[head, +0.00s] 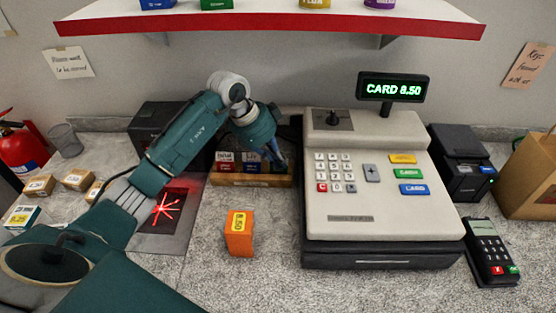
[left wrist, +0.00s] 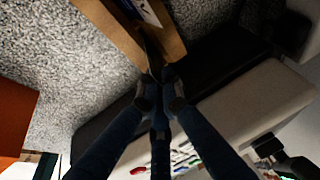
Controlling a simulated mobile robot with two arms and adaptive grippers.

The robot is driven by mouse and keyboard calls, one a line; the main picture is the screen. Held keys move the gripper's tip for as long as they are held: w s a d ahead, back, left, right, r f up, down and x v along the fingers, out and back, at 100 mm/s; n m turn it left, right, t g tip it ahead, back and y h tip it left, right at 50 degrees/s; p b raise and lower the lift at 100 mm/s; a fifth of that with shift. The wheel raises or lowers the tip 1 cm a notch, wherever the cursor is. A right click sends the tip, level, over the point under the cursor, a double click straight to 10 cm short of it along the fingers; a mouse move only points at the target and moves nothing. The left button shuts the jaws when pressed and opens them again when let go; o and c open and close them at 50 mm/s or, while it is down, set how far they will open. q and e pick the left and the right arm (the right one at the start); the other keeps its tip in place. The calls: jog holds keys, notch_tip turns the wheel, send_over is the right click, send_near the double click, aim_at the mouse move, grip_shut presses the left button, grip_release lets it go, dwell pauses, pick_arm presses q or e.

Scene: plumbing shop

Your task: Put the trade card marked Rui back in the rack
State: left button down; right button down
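The wooden rack (head: 240,180) stands behind the orange block, left of the cash register, with several small labelled cards (head: 226,161) in it. My left gripper (head: 277,161) points down at the right end of the rack. In the left wrist view its fingertips (left wrist: 159,82) are close together, and a thin dark strip (left wrist: 148,50), apparently a card seen edge-on, runs from them to the rack (left wrist: 112,28). I cannot read the name Rui on any card. A card with white and blue (left wrist: 143,10) shows in the rack. My right gripper is not in view.
The cash register (head: 375,215) stands close right of the rack. An orange block marked 8.50 (head: 239,235) sits in front. A card terminal (head: 491,252) and a black printer (head: 461,165) are at the right. A red-edged shelf (head: 270,22) hangs above. Counter in front of the rack is partly free.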

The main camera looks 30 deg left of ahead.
pick_arm(q)
jog(key=c, duration=1.9)
grip_release()
jog(key=shift+o, duration=0.2)
jog(key=v, duration=0.7)
jog(key=shift+r, duration=0.2)
jog(key=shift+s+a, duration=0.1)
jog(key=shift+s, duration=0.1)
